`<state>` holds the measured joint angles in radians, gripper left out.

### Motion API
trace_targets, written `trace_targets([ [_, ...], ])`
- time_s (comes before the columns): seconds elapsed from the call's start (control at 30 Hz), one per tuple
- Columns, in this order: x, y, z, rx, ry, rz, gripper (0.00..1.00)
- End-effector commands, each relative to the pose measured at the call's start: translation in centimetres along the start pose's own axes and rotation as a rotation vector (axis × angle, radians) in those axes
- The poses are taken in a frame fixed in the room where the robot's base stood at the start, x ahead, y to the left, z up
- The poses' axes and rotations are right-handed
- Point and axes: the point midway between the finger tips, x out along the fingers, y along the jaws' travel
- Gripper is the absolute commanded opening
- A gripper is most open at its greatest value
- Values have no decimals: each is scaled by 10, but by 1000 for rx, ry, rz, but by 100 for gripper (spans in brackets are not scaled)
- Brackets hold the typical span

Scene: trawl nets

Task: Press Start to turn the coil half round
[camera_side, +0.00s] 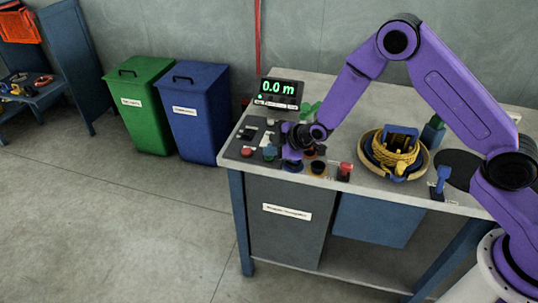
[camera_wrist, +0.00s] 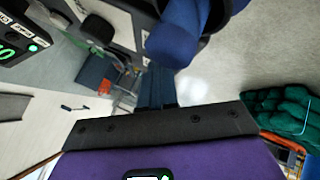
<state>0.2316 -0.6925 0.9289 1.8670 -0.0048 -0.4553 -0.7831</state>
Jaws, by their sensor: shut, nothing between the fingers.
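My gripper (camera_side: 292,157) is shut and empty, low over the control panel (camera_side: 233,150) on the bench. Its tip is by a dark blue round button (camera_side: 291,167); I cannot tell if they touch. No Start label is readable. The coil of yellow rope (camera_side: 396,155) sits on a round stand at the right. The display (camera_side: 280,92) reads 0.0 m and shows in part in the wrist view (camera_wrist: 24,40).
A green bin (camera_side: 145,104) and a blue bin (camera_side: 194,112) stand left of the bench (camera_side: 330,90). A blue lever-like piece (camera_side: 442,180) stands right of the coil.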

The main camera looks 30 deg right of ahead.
Motion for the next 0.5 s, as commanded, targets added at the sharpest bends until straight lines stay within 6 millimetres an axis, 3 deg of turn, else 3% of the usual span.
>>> trace_targets([
  [0.5,-6,3,-3,0,-1,-1,0],
])
